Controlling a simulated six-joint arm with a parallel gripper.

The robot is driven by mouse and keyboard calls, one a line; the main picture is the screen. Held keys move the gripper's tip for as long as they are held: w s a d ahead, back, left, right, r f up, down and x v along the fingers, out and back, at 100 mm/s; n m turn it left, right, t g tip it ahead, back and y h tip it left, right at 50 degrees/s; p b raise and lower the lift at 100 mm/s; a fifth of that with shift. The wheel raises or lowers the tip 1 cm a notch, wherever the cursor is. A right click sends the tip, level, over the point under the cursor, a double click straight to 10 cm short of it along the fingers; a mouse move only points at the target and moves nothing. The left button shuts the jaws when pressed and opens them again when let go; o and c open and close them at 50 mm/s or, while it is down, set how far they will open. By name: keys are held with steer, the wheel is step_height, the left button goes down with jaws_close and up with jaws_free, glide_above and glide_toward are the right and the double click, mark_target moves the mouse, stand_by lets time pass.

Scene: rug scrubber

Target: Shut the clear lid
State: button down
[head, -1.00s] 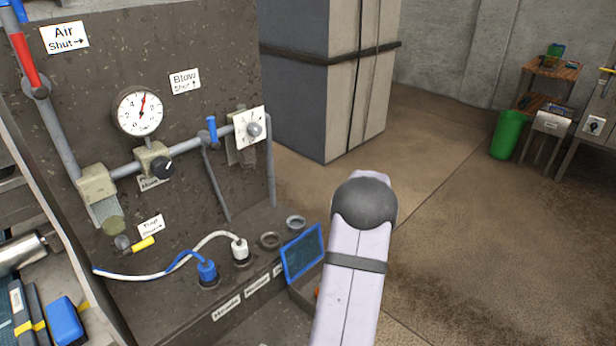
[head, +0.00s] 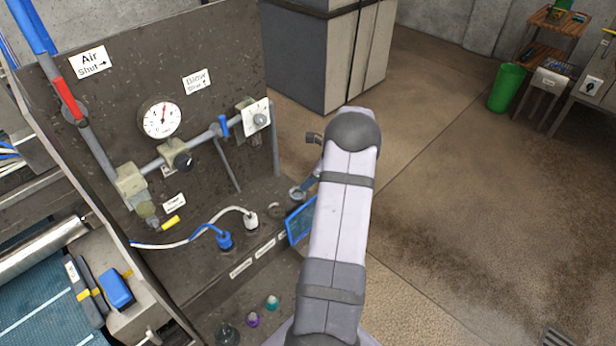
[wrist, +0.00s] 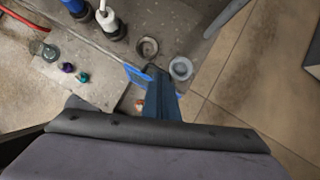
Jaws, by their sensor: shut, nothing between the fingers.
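The clear lid (head: 301,221) is a blue-framed see-through panel at the front right of the grey bench. It stands raised, and my arm covers its right part in the head view. In the wrist view its blue frame (wrist: 137,75) shows beside my gripper (wrist: 157,70). My gripper is shut and empty, with its narrow dark blue fingers pointing at the bench close to the lid. I cannot tell whether they touch it. In the head view my gripper (head: 312,182) is partly hidden behind my arm. A small red-orange part (wrist: 140,103) shows below the lid.
A blue plug (head: 225,240) and a white plug (head: 251,219) stand in sockets left of the lid. An empty ring socket (wrist: 147,47) and a pale ring (wrist: 181,68) lie behind it. Small bottles (head: 253,319) stand in front. Open floor lies to the right.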

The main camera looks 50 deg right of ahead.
steer(key=shift+f, duration=0.15)
steer(key=b+x, duration=0.4)
steer(key=x, duration=0.1)
steer(key=s+b+x, duration=0.1)
steer(key=b+x, duration=0.1)
steer(key=x, duration=0.1)
steer(key=shift+d+f, duration=0.15)
steer(key=shift+f, duration=0.35)
steer(key=shift+f+b, duration=0.8)
steer(key=shift+f, duration=0.2)
steer(key=s+f, duration=0.1)
steer(key=s, duration=0.5)
steer(key=shift+f, duration=0.2)
